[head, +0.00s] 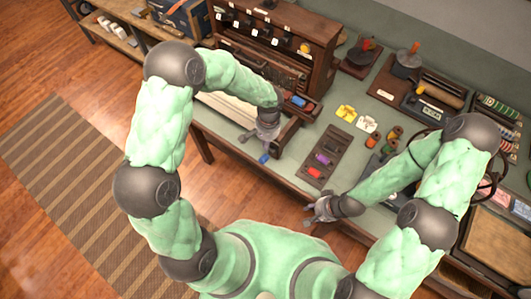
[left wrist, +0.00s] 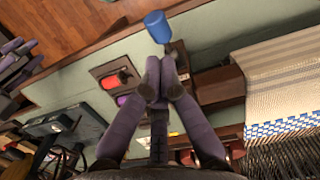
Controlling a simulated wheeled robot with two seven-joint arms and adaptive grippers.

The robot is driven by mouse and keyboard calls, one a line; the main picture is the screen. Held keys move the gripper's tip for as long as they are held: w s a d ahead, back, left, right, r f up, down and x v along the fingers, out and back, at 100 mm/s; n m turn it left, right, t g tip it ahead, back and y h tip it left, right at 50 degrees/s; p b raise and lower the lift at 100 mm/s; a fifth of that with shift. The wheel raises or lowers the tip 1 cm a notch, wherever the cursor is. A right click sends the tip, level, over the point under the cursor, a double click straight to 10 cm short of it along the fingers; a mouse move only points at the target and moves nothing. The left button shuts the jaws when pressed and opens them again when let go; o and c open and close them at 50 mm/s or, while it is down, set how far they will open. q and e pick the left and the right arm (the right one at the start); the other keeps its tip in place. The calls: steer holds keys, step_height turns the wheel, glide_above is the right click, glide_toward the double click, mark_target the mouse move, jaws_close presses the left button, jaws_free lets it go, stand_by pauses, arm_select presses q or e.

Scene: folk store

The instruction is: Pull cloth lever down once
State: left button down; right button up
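The loom (head: 290,130) has a dark wooden frame. Its pale cloth (head: 230,110) also shows in the left wrist view (left wrist: 285,75), with a blue checked band. A blue knob, seemingly the lever's handle (left wrist: 157,26), is on a dark rod beyond my left fingertips in the left wrist view; it also shows in the head view (head: 264,158). My left gripper (left wrist: 160,78) has its fingertips together, close to the rod and apart from the blue knob; I see nothing held. My right gripper (head: 312,209) is by the table's front edge, too small to read.
A dark tray (head: 327,153) with red and purple spools lies right of the loom. Yellow and white pieces, several thread spools and a black wheel are farther right on the green table. Wooden floor and a striped rug (head: 65,180) lie in front.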

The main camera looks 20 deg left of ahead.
mark_target(265, 156)
arm_select(q)
steer(key=shift+s, duration=0.1)
steer(key=shift+w+f, duration=0.2)
steer(key=shift+f, duration=0.1)
steer(key=shift+s+f+b, duration=0.15)
steer(key=shift+f+b, duration=0.45)
steer(key=shift+s+a+f+b, duration=0.15)
steer(key=shift+f+b, duration=0.6)
steer(key=shift+f, duration=0.6)
steer(key=shift+s+d+f+b, duration=0.1)
steer(key=shift+f+b, duration=0.65)
steer(key=shift+f, duration=0.55)
